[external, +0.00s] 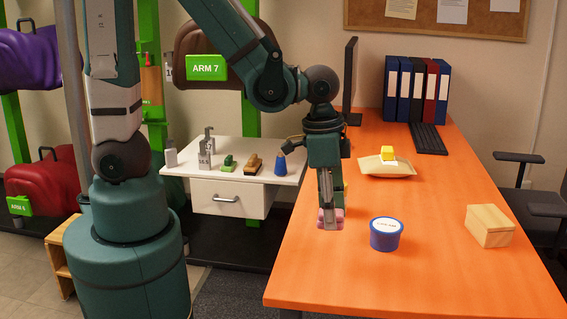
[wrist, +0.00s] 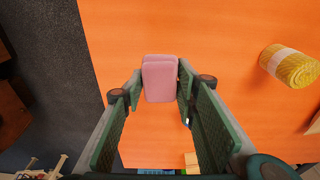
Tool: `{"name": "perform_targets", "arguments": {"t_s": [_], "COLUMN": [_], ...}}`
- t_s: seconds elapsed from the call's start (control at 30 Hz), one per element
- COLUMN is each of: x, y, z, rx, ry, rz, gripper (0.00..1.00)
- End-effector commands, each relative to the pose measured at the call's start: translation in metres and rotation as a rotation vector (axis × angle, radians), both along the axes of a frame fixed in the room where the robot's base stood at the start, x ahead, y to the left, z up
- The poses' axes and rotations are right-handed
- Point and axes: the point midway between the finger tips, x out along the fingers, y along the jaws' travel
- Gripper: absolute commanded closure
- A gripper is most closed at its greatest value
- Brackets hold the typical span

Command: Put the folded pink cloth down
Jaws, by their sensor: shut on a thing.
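The folded pink cloth (external: 331,222) is between the fingertips of my gripper (external: 330,212), over the left part of the orange table (external: 420,280). In the wrist view the cloth (wrist: 160,80) is a rounded pink block, with the fingers of my gripper (wrist: 158,88) closed on its two sides. It seems low over the tabletop, but I cannot tell whether its underside touches the table. The fingers hide part of it in the external view.
A blue tub (external: 385,236) stands right of my gripper, and a wooden box (external: 489,226) farther right. A beige pad (external: 384,168) with a yellow-and-white item lies behind. A yellow roll (wrist: 290,66) shows in the wrist view. The table front is clear.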

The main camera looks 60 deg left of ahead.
Motion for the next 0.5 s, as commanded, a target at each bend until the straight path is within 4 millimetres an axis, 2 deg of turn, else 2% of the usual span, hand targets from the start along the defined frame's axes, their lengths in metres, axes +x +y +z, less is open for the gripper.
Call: {"name": "perform_targets", "arguments": {"t_s": [0.33,0.5], "x": [0.000,0.001], "y": [0.000,-0.001], "z": [-0.002,-0.014], "rx": [0.000,0.000], "ry": [0.000,0.000], "rz": [0.000,0.000], "gripper": [0.82,0.82]}}
